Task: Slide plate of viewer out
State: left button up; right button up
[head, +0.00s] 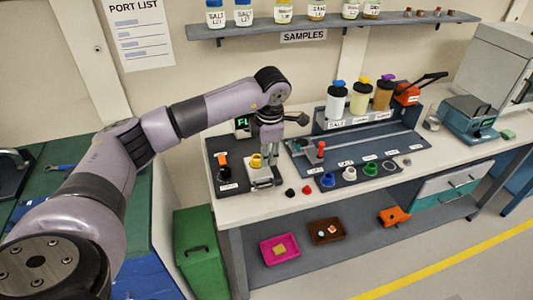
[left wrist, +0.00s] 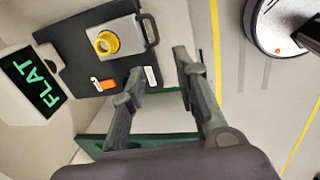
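The viewer's dark base (head: 225,183) sits at the left end of the bench, with a green-lit "FLAT" display (left wrist: 34,82) beside it. A light grey plate (head: 265,178) with a dark handle (left wrist: 151,30) lies on the base. A yellow ring (left wrist: 106,43) is on the plate, and an orange piece (left wrist: 104,84) is on the base. My left gripper (head: 271,157) points down over the plate area in the head view. In the left wrist view its fingers (left wrist: 158,64) are apart and empty, just off the handle side of the plate. My right gripper is not in view.
Right of the viewer are a blue-grey tray (head: 400,138), bottles (head: 336,100) on a rack, and several coloured caps (head: 327,180). A sample shelf (head: 400,22) hangs on the wall above. A pink tray (head: 279,250) sits on the lower shelf. A green bin (head: 200,262) stands left.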

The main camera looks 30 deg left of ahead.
pick_arm(q)
jog(key=r, duration=0.1)
jog(key=r+p, duration=0.1)
jog(key=r, duration=0.1)
jog(key=shift+s+d, duration=0.15)
jog(key=shift+d, duration=0.05)
dwell(0.5)
notch_tip(320, 180, up, 12)
jog(key=s+d, duration=0.1)
jog(key=shift+s+d, duration=0.15)
jog(key=shift+d, duration=0.1)
jog(key=shift+f, duration=0.1)
